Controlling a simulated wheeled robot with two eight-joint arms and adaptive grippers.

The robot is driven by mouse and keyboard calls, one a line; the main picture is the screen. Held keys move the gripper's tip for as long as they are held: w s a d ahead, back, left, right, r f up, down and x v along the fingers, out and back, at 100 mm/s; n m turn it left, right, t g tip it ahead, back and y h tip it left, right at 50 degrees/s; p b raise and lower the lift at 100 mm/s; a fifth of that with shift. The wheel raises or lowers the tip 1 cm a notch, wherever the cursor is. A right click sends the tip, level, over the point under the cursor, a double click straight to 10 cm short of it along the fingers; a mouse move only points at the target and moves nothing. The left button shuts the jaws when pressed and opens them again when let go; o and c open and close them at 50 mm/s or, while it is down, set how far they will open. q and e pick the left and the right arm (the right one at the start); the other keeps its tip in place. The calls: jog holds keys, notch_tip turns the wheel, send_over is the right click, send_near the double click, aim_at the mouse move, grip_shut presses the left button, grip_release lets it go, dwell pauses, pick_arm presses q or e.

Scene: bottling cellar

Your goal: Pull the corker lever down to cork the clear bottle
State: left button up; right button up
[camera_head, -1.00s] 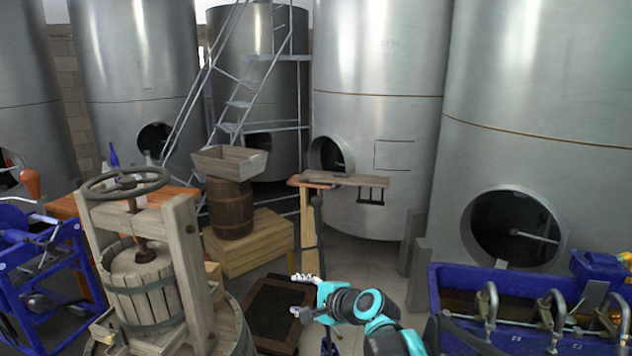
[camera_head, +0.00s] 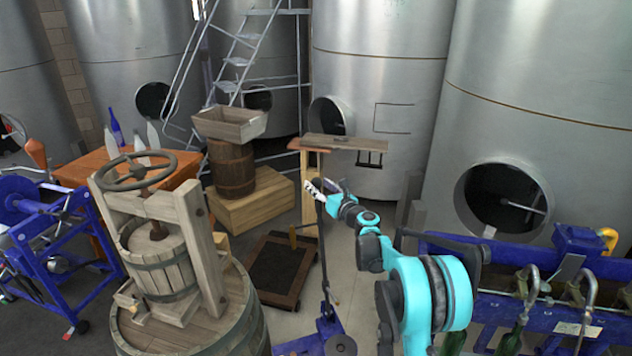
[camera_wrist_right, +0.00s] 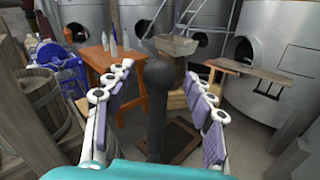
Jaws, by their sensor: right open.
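The corker's black lever (camera_head: 323,250) rises from a blue base (camera_head: 318,335) in the head view. In the right wrist view the lever (camera_wrist_right: 157,125) stands upright with its round knob between my right gripper's fingers. My right gripper (camera_head: 315,188) is open in the head view, around the lever's upper part; contact cannot be told. It also shows in the wrist view (camera_wrist_right: 158,100), one finger on each side. Pale clear bottles (camera_head: 153,136) stand on an orange table at left; no bottle shows in the corker. My left gripper is out of view.
A wooden press (camera_head: 160,262) on a barrel stands left of the lever. A blue bottling machine (camera_head: 545,310) is at right. A wooden plank stand (camera_head: 345,143) is behind. A dark low crate (camera_head: 280,270) lies on the floor between press and lever.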

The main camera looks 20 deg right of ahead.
jog(key=shift+x, duration=1)
grip_shut()
